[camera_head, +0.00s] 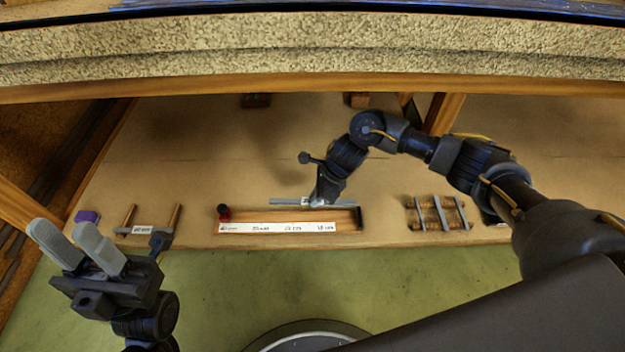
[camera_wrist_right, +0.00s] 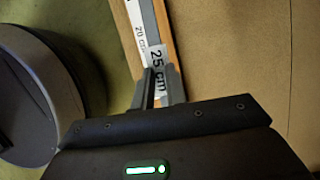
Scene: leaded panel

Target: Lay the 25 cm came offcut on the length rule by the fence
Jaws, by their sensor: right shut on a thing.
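The came offcut (camera_head: 285,201) is a thin grey strip. My right gripper (camera_head: 318,199) is shut on it near its right part. In the right wrist view the strip (camera_wrist_right: 150,22) carries a white "25 cm" tag at the fingers (camera_wrist_right: 160,88). The length rule (camera_head: 278,228) is a white marked strip on a wooden board at the bench's front edge. The offcut shows roughly parallel to it, at the board's back edge; I cannot tell whether it touches. A dark block (camera_head: 359,218) stands at the rule's right end. My left gripper (camera_head: 72,240) is open and empty.
A wooden rack (camera_head: 150,230) and a purple block (camera_head: 88,216) stand left. Another rack with grey strips (camera_head: 438,213) stands right. The bench behind is mostly clear. A thick shelf edge (camera_head: 300,50) crosses the top.

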